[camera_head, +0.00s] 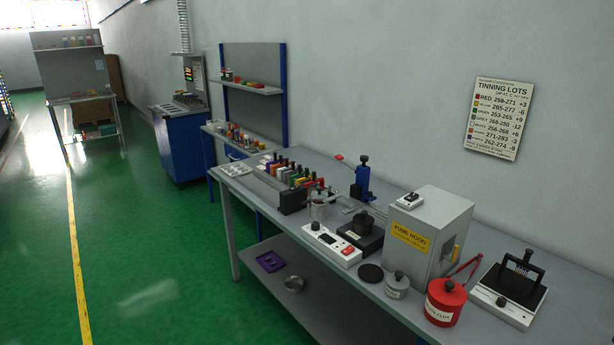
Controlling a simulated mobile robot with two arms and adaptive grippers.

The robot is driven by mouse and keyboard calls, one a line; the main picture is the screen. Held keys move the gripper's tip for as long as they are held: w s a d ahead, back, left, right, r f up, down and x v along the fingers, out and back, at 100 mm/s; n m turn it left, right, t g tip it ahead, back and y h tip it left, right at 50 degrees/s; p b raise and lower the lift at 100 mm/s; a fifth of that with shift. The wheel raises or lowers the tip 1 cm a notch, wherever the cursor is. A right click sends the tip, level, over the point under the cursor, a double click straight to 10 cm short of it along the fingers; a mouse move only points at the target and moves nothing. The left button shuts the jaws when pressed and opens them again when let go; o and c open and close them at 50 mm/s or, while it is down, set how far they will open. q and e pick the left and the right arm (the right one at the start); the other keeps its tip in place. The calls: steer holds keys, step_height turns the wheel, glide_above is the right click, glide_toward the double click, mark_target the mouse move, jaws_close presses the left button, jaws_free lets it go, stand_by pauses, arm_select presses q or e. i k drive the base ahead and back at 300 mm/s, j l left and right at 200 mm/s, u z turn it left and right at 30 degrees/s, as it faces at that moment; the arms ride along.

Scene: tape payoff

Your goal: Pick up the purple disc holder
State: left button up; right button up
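A row of several coloured upright holders (297,172) stands on the grey workbench (232,172), towards its far end. A small purple piece (269,163) shows at the left end of this row; it is too small to make out its shape. A flat purple tray-like item (270,262) lies on the lower shelf under the bench. I cannot tell from its look which purple item is the disc holder. Neither of my grippers is in view, and nothing is seen touching either item.
On the bench stand a fume hood box (428,235), a red pot (444,302), a white control box (332,245) and a black-handled device (510,290). A blue cabinet (182,143) stands beyond. The green floor at left is clear.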

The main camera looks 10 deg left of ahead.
mark_target(275, 162)
steer(key=i+j+z, duration=0.1)
steer(key=i+j, duration=0.15)
steer(key=i+j+z, duration=0.1)
steer(key=i+j, duration=0.15)
steer(key=j, duration=0.15)
steer(key=i+j+z, duration=0.2)
steer(key=i+j, duration=0.2)
steer(key=j, duration=0.3)
steer(key=i+j+z, duration=0.1)
steer(key=j, duration=0.25)
steer(key=i+j, duration=0.3)
steer(key=j+z, duration=0.05)
steer(key=j, duration=0.05)
